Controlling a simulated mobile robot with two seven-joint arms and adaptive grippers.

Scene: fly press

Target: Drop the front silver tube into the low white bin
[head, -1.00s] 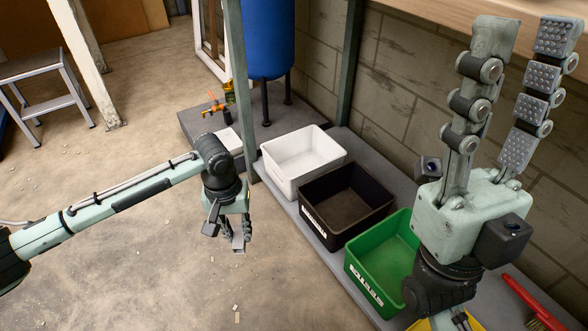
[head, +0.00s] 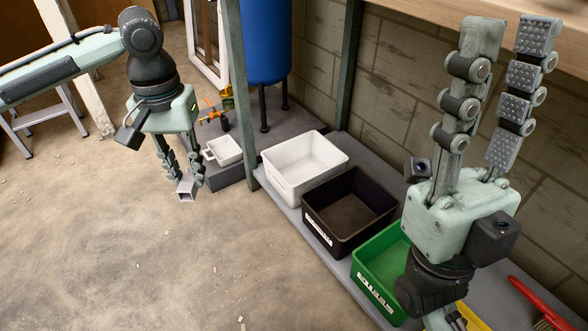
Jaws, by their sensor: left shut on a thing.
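A short square silver tube (head: 187,188) is held between the fingertips of my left gripper (head: 184,183), above the bare floor. The gripper points down, and the tube's hollow end faces me. The white bin (head: 284,187) stands on the low grey shelf, to the right of the tube and apart from it. Its visible inside looks empty. My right gripper (head: 511,36) points up at the right with its fingers spread and nothing between them.
A black bin (head: 328,238) and a green bin (head: 370,290) stand beside the white bin. A small white handled tray (head: 226,150) sits behind, near a blue tank (head: 266,40). A green post (head: 240,100) rises left of the white bin. A red brush (head: 530,300) lies at right.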

